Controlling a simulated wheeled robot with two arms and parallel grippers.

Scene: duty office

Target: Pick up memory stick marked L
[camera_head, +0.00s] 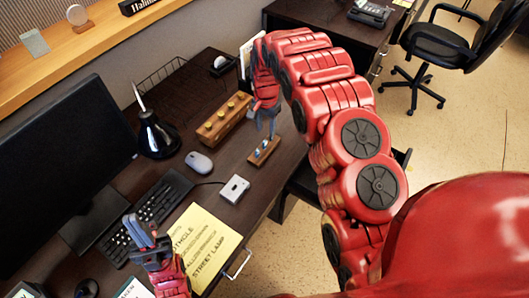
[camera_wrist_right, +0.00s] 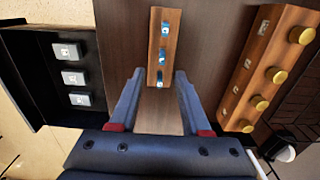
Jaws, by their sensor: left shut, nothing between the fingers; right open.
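A small wooden holder (camera_head: 256,158) stands on the dark desk with small blue-and-white memory sticks in it. In the right wrist view the holder (camera_wrist_right: 153,71) shows three sticks in a row: the far stick (camera_wrist_right: 166,28), the middle stick (camera_wrist_right: 162,56) and the near stick (camera_wrist_right: 160,84). Their letters are too small to read, so I cannot tell which is L. My right gripper (camera_head: 269,129) is above the holder, open and empty; in its wrist view its fingers (camera_wrist_right: 158,76) lie either side of the holder's near end. My left gripper (camera_head: 138,226) is shut and empty by the keyboard.
A larger wooden block with brass knobs (camera_wrist_right: 272,72) stands beside the holder. An open black drawer (camera_wrist_right: 40,85) with several pale labelled pieces is on the other side. A mouse (camera_head: 199,162), grey box (camera_head: 234,188), keyboard (camera_head: 150,215) and yellow sheet (camera_head: 206,243) lie on the desk.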

